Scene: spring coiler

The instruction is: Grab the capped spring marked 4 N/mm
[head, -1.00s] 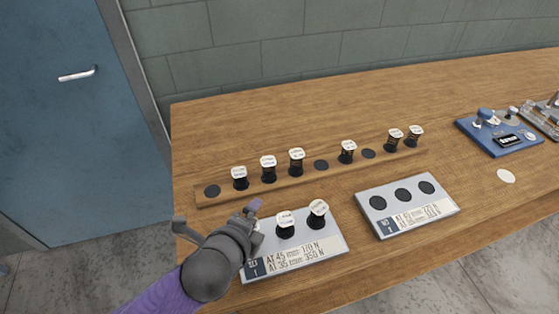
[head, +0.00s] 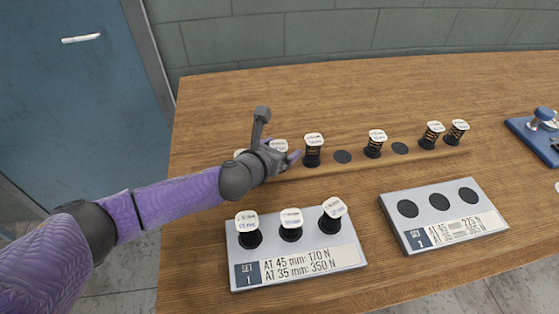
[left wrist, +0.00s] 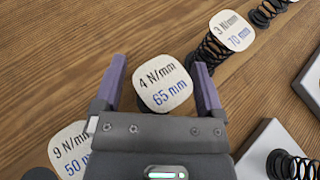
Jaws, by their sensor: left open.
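The capped spring marked 4 N/mm, 65 mm (left wrist: 163,88) shows in the left wrist view, its white cap between my left gripper's two purple fingers (left wrist: 159,70). The fingers stand apart on either side of the cap, and I see no clear contact. The coil under the cap is mostly hidden. In the head view my left gripper (head: 277,137) is open over the wooden rail, and the white cap (head: 280,146) shows partly behind it. My right gripper is not in view.
In the left wrist view, caps marked 9 N/mm (left wrist: 72,150) and 3 N/mm (left wrist: 232,31) flank it closely. The set 1 tray (head: 300,268) holds three capped springs. The set 2 tray (head: 450,232) has three empty dark pads. Bare table lies behind the rail.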

